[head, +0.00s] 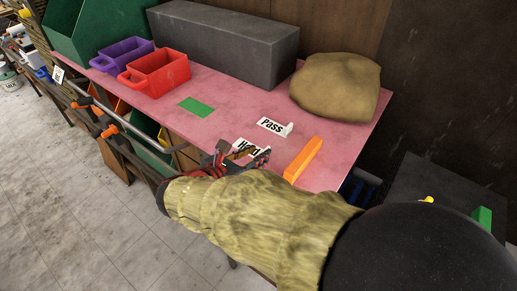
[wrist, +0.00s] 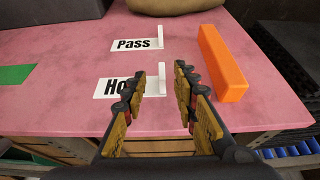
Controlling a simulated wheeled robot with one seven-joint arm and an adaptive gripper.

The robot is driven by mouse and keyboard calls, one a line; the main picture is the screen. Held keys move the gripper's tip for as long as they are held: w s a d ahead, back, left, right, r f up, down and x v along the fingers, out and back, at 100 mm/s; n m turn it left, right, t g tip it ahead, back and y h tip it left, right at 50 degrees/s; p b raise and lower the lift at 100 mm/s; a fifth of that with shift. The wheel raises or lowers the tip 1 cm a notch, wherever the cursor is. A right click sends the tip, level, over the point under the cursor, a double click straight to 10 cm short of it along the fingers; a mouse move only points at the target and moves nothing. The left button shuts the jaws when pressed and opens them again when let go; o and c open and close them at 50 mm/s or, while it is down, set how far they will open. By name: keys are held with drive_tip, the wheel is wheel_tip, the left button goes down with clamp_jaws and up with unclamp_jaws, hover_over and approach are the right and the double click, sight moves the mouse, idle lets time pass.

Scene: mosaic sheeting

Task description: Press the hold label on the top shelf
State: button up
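The hold label (head: 247,147) is a white card with black lettering near the front edge of the pink top shelf (head: 232,107). In the wrist view the hold label (wrist: 115,87) shows "Ho", with the rest of the word behind my left finger. The similar pass label (head: 273,126) lies just behind it. My gripper (head: 243,151) is at the shelf's front edge by the hold label. In the wrist view my gripper (wrist: 160,85) is open, with a gap between its fingers and nothing in it. I cannot tell whether it touches the label.
An orange bar (head: 303,160) lies to the right of the labels. A brown sack (head: 336,87), a grey block (head: 224,38), a red bin (head: 158,73) and a purple bin (head: 123,54) stand farther back. A green card (head: 197,106) lies left of the labels.

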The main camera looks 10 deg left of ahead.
drive_tip(key=x, duration=0.4)
drive_tip(key=shift+w+d+p, duration=0.1)
drive_tip(key=shift+d+p, duration=0.05)
drive_tip(key=shift+p, duration=0.2)
drive_tip(key=shift+w+f, duration=0.25)
drive_tip(key=shift+w, duration=0.1)
drive_tip(key=shift+s, duration=0.1)
drive_tip(key=shift+c, duration=0.2)
clamp_jaws()
